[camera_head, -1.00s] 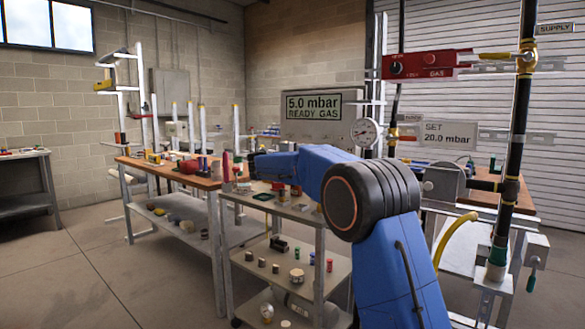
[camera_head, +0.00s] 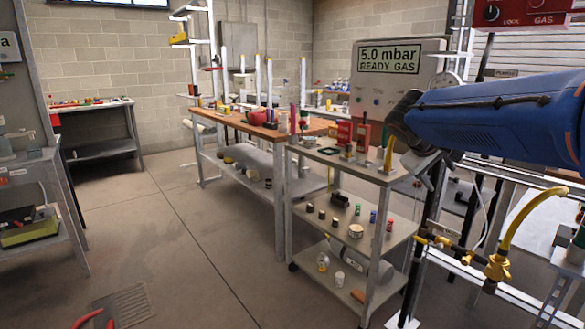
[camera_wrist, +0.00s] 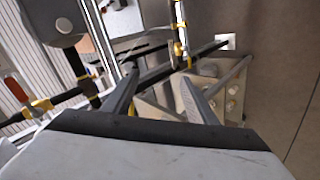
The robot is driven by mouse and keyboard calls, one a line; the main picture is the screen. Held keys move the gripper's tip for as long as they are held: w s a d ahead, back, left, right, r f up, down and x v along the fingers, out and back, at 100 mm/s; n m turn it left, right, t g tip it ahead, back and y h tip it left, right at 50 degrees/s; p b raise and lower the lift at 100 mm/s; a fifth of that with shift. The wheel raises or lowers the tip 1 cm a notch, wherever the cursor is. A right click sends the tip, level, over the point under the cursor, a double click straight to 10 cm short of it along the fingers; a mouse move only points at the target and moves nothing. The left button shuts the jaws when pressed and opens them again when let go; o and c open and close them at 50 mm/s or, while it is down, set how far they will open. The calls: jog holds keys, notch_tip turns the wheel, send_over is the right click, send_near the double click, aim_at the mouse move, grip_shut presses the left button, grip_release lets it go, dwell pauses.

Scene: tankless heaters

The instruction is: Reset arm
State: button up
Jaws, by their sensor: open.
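My blue arm (camera_head: 500,110) reaches in from the right edge of the head view, and its dark wrist joint hangs over the right end of a small shelved cart (camera_head: 330,157). My gripper shows in the wrist view (camera_wrist: 160,88) with its two grey fingers spread apart and nothing seen between them. Beyond the fingers are dark pipes, yellow fittings (camera_wrist: 41,104) and a pale shelf with small round items.
A grey display panel (camera_head: 400,75) reads "5.0 mbar READY GAS". A yellow hose (camera_head: 532,215) and pipes stand at the lower right, close to my arm. A wood-topped bench (camera_head: 262,132) stands behind the cart. The floor (camera_head: 180,230) at left centre is largely clear.

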jog(key=s+a+f+m+y, duration=0.1)
jog(key=s+a+f+y, duration=0.1)
jog(key=s+f, duration=0.4)
jog(key=s+a+f+m+y, duration=0.1)
jog(key=s+a+f+y, duration=0.2)
jog(key=s+f, duration=0.4)
jog(key=s+a+f+m+g+y, duration=0.1)
jog(key=s+a+f, duration=0.4)
jog(key=s, duration=1.4)
notch_tip(320, 180, down, 2)
jog(key=shift+f+y, duration=0.1)
jog(key=shift+y, duration=0.7)
